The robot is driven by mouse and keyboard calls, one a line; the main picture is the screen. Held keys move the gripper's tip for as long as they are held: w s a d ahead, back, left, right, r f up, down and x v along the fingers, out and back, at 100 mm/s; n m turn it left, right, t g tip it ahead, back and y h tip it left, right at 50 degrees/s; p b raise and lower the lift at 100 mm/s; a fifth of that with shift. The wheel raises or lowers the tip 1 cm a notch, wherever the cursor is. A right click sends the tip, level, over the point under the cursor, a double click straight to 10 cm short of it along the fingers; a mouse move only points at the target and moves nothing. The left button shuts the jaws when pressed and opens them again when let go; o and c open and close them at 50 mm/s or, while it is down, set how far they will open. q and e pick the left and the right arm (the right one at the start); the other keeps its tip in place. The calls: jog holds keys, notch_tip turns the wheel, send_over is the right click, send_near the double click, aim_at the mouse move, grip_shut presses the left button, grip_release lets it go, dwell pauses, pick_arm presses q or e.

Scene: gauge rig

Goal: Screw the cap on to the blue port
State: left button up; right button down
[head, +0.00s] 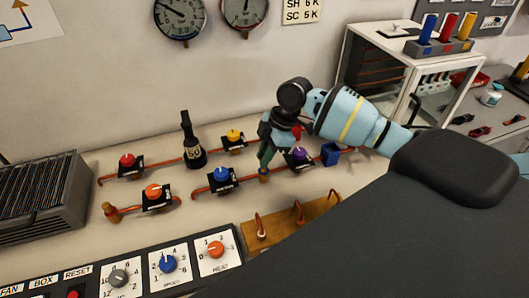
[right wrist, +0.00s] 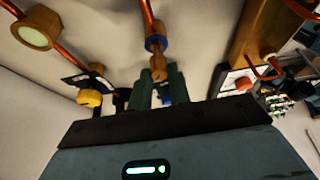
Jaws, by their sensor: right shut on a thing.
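My right gripper (head: 265,157) points down over the bench; its green fingers (right wrist: 158,88) are shut on a small brass cap (right wrist: 158,72). In the right wrist view the cap sits end to end with the blue port (right wrist: 155,43), a brass fitting with a blue ring on a copper pipe. They look lined up and close or touching; I cannot tell whether the threads are engaged. In the head view brass (head: 263,172) shows just below the fingertips, and the port is mostly hidden there. My left gripper is out of view.
Valves with red (head: 127,160), orange (head: 153,191), blue (head: 222,174), yellow (head: 234,135) and purple (head: 298,153) knobs stand around. A dark bottle (head: 192,145) stands left of the gripper. A wooden block (head: 285,226) with hooks is nearer, beside the control panel.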

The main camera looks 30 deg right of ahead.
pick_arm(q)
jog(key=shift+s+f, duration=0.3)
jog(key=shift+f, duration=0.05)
pick_arm(e)
jog(key=shift+f, duration=0.7)
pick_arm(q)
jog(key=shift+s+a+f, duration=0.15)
pick_arm(e)
jog(key=shift+f, duration=0.25)
jog(key=shift+f, duration=0.1)
dwell(0.5)
jog(key=shift+m, duration=0.6)
jog(key=shift+m+t+p, duration=0.5)
jog(key=shift+m, duration=0.2)
jog(key=shift+m+h, duration=0.3)
jog(key=shift+m, duration=0.3)
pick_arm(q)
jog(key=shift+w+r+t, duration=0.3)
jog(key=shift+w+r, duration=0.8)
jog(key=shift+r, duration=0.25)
pick_arm(e)
jog(key=shift+m+t, duration=0.4)
jog(key=shift+m, duration=0.3)
